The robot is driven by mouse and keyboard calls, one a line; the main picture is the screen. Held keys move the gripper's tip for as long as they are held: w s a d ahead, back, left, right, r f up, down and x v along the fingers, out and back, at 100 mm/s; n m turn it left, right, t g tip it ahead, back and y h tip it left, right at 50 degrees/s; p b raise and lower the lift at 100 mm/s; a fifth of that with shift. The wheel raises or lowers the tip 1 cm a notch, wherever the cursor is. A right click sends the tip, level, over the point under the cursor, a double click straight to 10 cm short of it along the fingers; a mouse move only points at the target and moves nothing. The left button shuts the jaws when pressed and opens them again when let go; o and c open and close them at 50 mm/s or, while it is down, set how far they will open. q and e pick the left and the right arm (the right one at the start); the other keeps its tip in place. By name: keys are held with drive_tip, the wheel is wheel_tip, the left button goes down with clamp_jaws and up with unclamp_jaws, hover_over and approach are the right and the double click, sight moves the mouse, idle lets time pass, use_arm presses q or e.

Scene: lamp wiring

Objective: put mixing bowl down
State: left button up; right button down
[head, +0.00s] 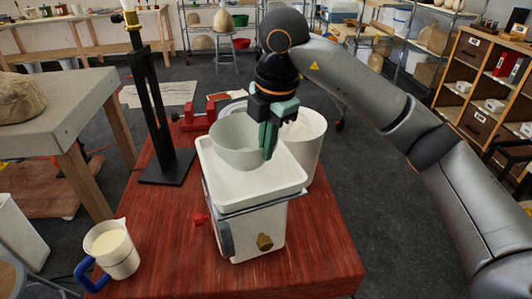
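The mixing bowl (232,140) is pale grey-green and round. It is upright over the white square pan (222,180) on top of a boxy white device (262,232) with a brass knob. I cannot tell whether its base touches the pan. My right gripper (268,150) comes from above, with its green fingers closed at the bowl's right rim. The fingers hide part of that rim. My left gripper is not in view.
A white bucket (312,145) stands right behind the pan. A black upright stand (160,120) and a red clamp (195,120) are at the left. A jug of pale liquid (112,250) with a blue handle is at the front left. The red tabletop (318,250) is clear at the front right.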

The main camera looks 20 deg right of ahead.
drive_tip(key=shift+f, duration=1)
drive_tip(key=c, duration=1.1)
unclamp_jaws()
drive_tip(key=shift+f, duration=0.1)
drive_tip(key=r, duration=0.4)
drive_tip(key=s+r, duration=0.1)
drive_tip(key=r, duration=0.3)
drive_tip(key=s+r+p, duration=0.1)
drive_tip(key=r, duration=0.3)
drive_tip(key=shift+d, duration=0.25)
